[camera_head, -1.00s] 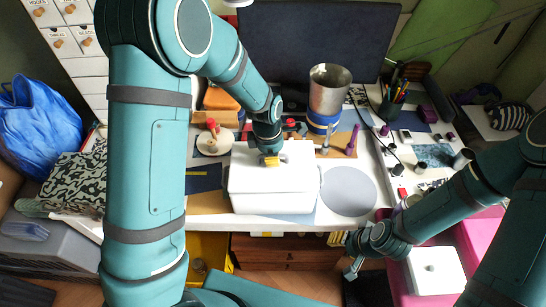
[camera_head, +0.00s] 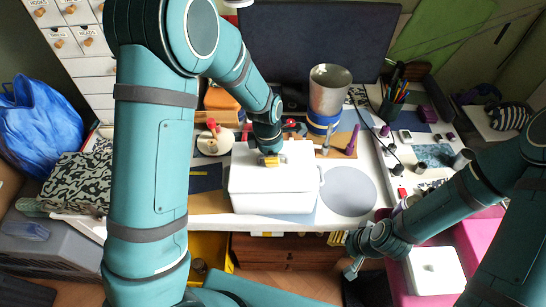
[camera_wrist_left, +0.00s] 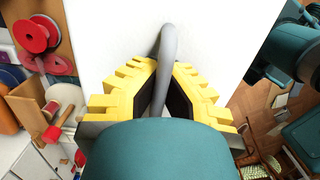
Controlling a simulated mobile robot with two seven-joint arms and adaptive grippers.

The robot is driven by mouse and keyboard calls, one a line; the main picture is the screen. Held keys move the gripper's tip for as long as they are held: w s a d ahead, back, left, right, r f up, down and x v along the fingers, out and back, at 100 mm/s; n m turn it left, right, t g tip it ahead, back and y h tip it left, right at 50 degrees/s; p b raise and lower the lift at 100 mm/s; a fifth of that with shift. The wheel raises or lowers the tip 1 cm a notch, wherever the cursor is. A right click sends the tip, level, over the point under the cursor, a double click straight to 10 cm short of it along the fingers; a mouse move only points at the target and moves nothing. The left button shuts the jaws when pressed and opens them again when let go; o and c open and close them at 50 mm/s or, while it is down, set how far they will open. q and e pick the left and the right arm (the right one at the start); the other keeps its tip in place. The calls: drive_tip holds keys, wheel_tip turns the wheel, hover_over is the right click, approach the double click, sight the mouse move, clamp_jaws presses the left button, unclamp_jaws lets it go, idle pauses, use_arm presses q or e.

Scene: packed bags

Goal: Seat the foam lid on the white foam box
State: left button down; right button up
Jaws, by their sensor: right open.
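The white foam box (camera_head: 272,203) stands near the table's front edge in the head view. The white foam lid (camera_head: 245,172) lies over its top; I cannot tell whether a small gap is left between them. My left gripper (camera_head: 271,160) is above the lid, pointing down. In the left wrist view, its yellow fingers (camera_wrist_left: 165,75) close around the lid's grey handle (camera_wrist_left: 168,42), with the white lid surface (camera_wrist_left: 215,35) beyond. My right gripper (camera_head: 352,268) is open and empty, low in front of the table, away from the box.
A metal cup with a blue band (camera_head: 328,95) stands behind the box. A grey round mat (camera_head: 348,191) lies clear to its right. A purple bottle (camera_head: 352,140) and red spools (camera_wrist_left: 32,33) are nearby. A white square piece with a knob (camera_head: 434,268) rests at lower right.

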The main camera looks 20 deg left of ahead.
use_arm(q)
drive_tip(key=shift+f, duration=0.55)
idle(0.9)
drive_tip(key=c, duration=1.7)
unclamp_jaws()
drive_tip(key=o, duration=0.6)
drive_tip(key=shift+o, duration=0.2)
drive_tip(key=r, duration=0.8)
drive_tip(key=a+r, duration=0.1)
drive_tip(key=r, duration=0.3)
drive_tip(key=shift+s+a, duration=0.1)
drive_tip(key=shift+s, duration=0.15)
